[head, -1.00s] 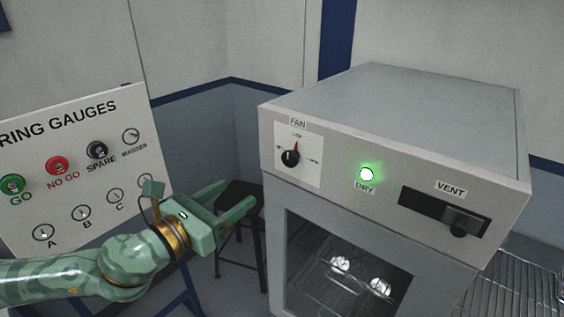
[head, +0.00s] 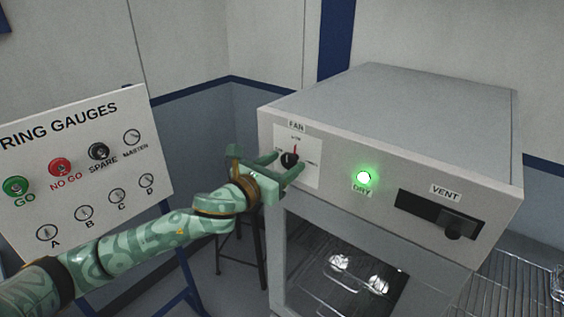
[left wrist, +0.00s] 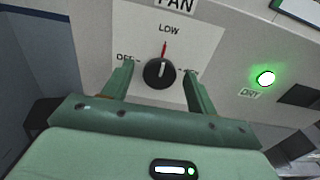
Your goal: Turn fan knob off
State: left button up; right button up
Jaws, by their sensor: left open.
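The fan knob (head: 289,159) is a round black knob with a red pointer on a white plate under the FAN label, on the front of a grey oven-like cabinet (head: 395,95). In the left wrist view the knob (left wrist: 159,73) has its pointer up at LOW, with OFF to its left. My left gripper (head: 286,166) is open, its fingers on either side of the knob in the picture. In the left wrist view its fingertips (left wrist: 158,70) flank the knob with gaps on both sides. My right gripper is not in view.
A green DRY light (head: 363,177) glows right of the knob, with a VENT slider (head: 452,224) farther right. A ring gauge board (head: 85,165) stands at the left. A black stool (head: 240,262) stands beside the cabinet, and a wire rack (head: 510,285) is at right.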

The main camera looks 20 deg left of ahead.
pick_arm(q)
jog(key=c, duration=1)
jog(key=shift+o, duration=0.2)
jog(key=n+p, duration=0.2)
jog(key=n, duration=0.1)
jog(key=shift+r+n, duration=0.1)
jog(key=shift+n, duration=0.2)
jog(key=n+p, duration=0.3)
jog(key=n, duration=0.2)
jog(key=shift+a, duration=0.1)
jog(key=n+p, duration=0.3)
jog(key=n, duration=0.2)
jog(key=shift+w+n, duration=0.1)
jog(key=shift+n, duration=0.3)
jog(key=shift+f+n+p, duration=0.25)
jog(key=shift+n+p, duration=0.5)
jog(key=shift+n, duration=1.15)
